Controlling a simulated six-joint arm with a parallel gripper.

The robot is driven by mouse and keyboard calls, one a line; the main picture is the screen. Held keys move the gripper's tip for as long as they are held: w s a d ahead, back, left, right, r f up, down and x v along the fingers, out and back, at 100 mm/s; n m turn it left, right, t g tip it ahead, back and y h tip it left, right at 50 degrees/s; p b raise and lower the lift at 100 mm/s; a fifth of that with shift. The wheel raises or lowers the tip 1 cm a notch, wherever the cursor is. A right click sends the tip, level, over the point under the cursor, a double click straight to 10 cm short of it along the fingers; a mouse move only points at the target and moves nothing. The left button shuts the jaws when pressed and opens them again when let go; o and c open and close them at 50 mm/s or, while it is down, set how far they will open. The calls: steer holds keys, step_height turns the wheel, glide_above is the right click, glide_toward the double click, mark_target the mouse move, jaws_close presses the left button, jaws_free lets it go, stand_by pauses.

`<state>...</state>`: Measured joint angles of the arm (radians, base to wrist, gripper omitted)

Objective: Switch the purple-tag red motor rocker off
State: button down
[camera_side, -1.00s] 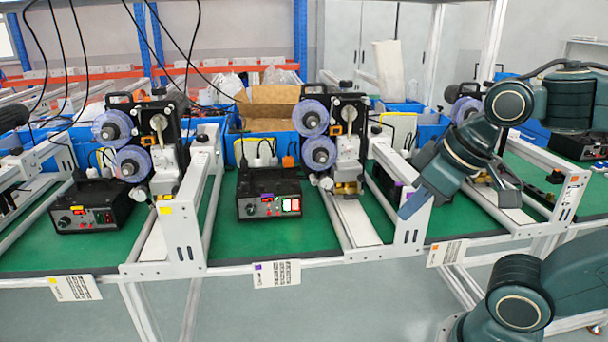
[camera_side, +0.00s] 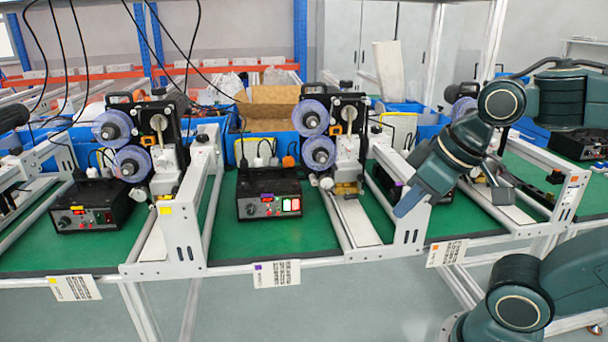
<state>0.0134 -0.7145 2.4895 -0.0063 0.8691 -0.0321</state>
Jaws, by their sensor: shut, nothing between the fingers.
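A purple-marked label (camera_side: 277,273) hangs on the rail below. My gripper (camera_side: 402,212) is shut and empty, pointing down and left beside the right white end bracket, well to the right of the box.
A yellow-tag box (camera_side: 92,205) sits at the left. An orange-marked label (camera_side: 447,253) hangs at the right. Green bench is clear around the middle box.

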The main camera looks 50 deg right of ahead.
mark_target(296, 205)
steer(key=w+d+f+n+t, duration=0.1)
steer(key=w+d+f+n, duration=0.3)
steer(key=w, duration=0.7)
steer(key=w+d+f+n, duration=0.2)
steer(key=w+d+f, duration=0.25)
steer(key=w, duration=0.65)
steer(key=w+d+f+n+t, duration=0.1)
steer(key=w+d+f, duration=0.4)
steer(key=d+f, duration=0.1)
steer(key=shift+d+f+h, duration=0.4)
steer(key=shift+f, duration=0.1)
steer(key=shift+f, duration=0.1)
steer(key=shift+x, duration=4.8)
steer(key=shift+w+d, duration=0.6)
steer(key=shift+w, duration=0.1)
steer(key=shift+w+d+r, duration=0.25)
steer(key=shift+w+d, duration=0.6)
